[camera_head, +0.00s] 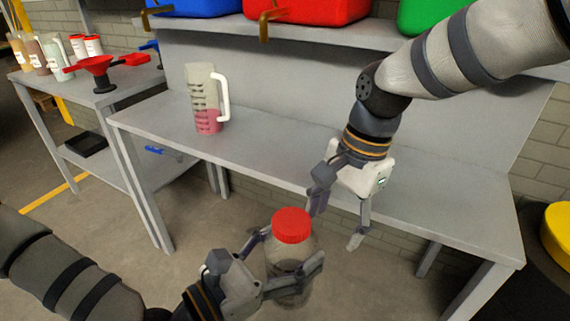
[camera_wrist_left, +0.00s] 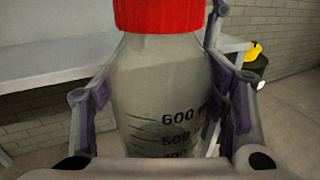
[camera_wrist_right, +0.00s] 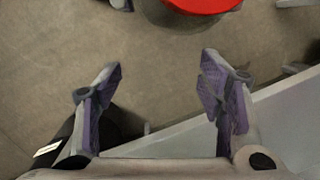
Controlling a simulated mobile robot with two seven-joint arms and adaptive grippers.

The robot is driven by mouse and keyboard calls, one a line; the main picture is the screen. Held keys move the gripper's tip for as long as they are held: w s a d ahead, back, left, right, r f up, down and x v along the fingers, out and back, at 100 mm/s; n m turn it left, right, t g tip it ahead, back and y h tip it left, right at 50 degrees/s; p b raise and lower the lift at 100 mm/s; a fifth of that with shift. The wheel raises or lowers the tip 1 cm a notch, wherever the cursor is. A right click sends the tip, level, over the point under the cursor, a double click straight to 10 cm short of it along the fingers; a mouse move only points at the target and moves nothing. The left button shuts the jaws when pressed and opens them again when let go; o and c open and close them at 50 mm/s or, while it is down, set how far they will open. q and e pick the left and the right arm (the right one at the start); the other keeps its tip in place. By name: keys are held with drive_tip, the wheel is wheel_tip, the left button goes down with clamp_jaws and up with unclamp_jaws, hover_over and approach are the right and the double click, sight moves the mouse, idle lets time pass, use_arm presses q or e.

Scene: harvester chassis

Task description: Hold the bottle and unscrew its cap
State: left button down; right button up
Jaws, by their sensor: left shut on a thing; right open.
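A clear bottle (camera_head: 290,284) with dark volume markings stands upright in the air in front of the bench, with a red cap (camera_head: 292,225) on its top. My left gripper (camera_head: 292,268) is shut around the bottle's body, below the cap. In the left wrist view the bottle (camera_wrist_left: 160,90) sits between the fingers, under the red cap (camera_wrist_left: 158,14). My right gripper (camera_head: 335,225) is open and empty, above and to the right of the cap and apart from it. In the right wrist view the red cap (camera_wrist_right: 203,3) shows at the top edge, beyond the open fingers (camera_wrist_right: 160,95).
A grey bench (camera_head: 270,150) spans behind, with a jug of pink liquid (camera_head: 207,105) on it. Red, blue and green bins sit on the shelf above. A side table at left holds bottles and a red funnel (camera_head: 97,68). A yellow-topped drum (camera_head: 558,232) stands at right.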

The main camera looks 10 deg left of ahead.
sight(285, 219)
drive_tip(key=s+a+r+m, duration=0.1)
drive_tip(key=a+r, duration=0.1)
drive_tip(key=r, duration=0.2)
drive_tip(key=s+a+r+m+h, duration=0.1)
drive_tip(key=a+r, duration=0.2)
drive_tip(key=r, duration=0.1)
drive_tip(key=s+a+r+m, duration=0.2)
drive_tip(key=r, duration=0.2)
drive_tip(key=shift+a+r+t+h, duration=0.2)
drive_tip(key=shift+t+h, duration=0.1)
drive_tip(key=shift+t, duration=0.1)
drive_tip(key=shift+s+a+r, duration=0.15)
drive_tip(key=shift+s+r, duration=0.05)
drive_tip(key=shift+s, duration=0.05)
wheel_tip(285, 219, down, 8)
drive_tip(key=shift+r, duration=0.15)
